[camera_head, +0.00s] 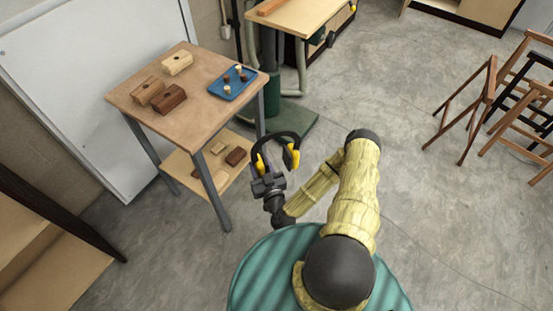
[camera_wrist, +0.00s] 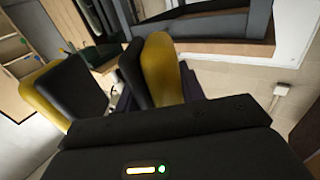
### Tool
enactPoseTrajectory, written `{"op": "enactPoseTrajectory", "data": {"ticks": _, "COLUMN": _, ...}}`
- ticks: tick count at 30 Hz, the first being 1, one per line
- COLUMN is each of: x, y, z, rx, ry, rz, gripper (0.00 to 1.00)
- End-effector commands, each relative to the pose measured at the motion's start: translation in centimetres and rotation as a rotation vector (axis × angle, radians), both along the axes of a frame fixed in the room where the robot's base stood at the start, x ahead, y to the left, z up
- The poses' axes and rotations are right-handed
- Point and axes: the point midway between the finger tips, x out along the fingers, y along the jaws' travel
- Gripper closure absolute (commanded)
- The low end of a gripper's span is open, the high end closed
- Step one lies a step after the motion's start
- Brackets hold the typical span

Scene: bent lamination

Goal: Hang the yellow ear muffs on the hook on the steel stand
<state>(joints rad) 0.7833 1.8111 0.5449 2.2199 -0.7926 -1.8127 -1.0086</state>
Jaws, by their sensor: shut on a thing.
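The yellow ear muffs (camera_head: 291,157) are held up at my gripper (camera_head: 267,182), with the black headband arching above the yellow cups. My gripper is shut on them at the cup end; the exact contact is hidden. In the wrist view the ear muffs (camera_wrist: 160,70) fill the space before the gripper, yellow shells and black pads showing. They are right of the wooden table's front leg in the head view. A green steel stand (camera_head: 270,75) with a base plate rises behind them. I cannot make out the hook on it.
A wooden table (camera_head: 195,125) with grey legs stands at left, bearing wooden blocks (camera_head: 170,98) and a blue tray (camera_head: 232,84); its lower shelf (camera_head: 185,165) holds more blocks. Wooden stools (camera_head: 480,100) stand at right. The concrete floor (camera_head: 410,75) between is clear.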

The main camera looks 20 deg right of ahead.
Motion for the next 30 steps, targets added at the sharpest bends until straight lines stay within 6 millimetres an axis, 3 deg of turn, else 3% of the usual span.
{"op": "enactPoseTrajectory", "data": {"ticks": 14, "x": 0.4, "y": -0.1, "z": -0.4, "rx": -0.002, "ry": 0.001, "rz": 0.021, "gripper": 0.89}}
{"op": "enactPoseTrajectory", "data": {"ticks": 30, "x": 4.5, "y": -1.4, "z": -5.3, "rx": -0.028, "ry": 0.087, "rz": 0.371, "gripper": 0.89}}
